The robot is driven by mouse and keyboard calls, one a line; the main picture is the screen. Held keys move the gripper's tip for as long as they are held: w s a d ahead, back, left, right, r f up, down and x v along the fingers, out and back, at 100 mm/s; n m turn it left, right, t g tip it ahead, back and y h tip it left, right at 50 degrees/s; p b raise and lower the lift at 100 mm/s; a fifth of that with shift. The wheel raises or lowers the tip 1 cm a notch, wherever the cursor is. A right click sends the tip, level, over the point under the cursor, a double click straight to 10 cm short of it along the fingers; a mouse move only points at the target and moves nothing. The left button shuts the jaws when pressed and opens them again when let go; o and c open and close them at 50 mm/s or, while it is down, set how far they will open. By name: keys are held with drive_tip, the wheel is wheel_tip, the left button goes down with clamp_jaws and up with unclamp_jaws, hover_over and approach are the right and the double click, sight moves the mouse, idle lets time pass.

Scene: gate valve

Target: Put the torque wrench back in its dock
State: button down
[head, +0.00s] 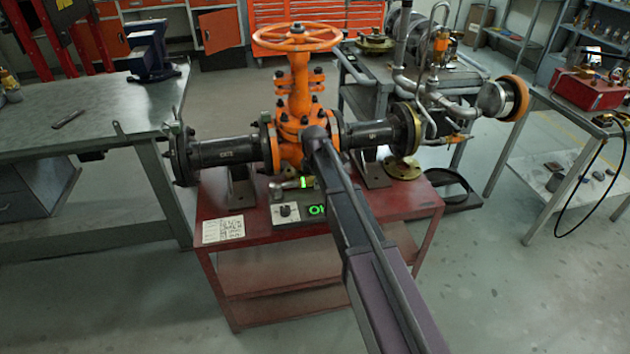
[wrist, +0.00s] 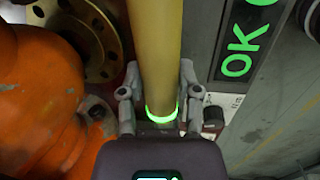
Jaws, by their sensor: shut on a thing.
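The torque wrench shows in the wrist view as a thick yellow handle (wrist: 154,50) with a glowing green ring near its lower end. My gripper (wrist: 158,100) is shut on this handle, one finger on each side. In the head view the grey end and green glow of the wrench (head: 282,186) show just behind the dock box (head: 300,217), whose display reads green OK. The display (wrist: 244,45) also shows in the wrist view, right of the handle. My arm hides most of my gripper in the head view. I cannot tell whether the wrench touches the dock.
The orange gate valve (head: 298,105) and black pipes stand on the red cart (head: 325,240), close left of my gripper in the wrist view. A brass flange (head: 403,168) lies on the cart's right. A printed card (head: 223,229) lies at its front left. A steel workbench (head: 80,130) stands left.

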drive_tip(key=shift+c, duration=1.1)
unclamp_jaws()
drive_tip(key=shift+r, duration=0.1)
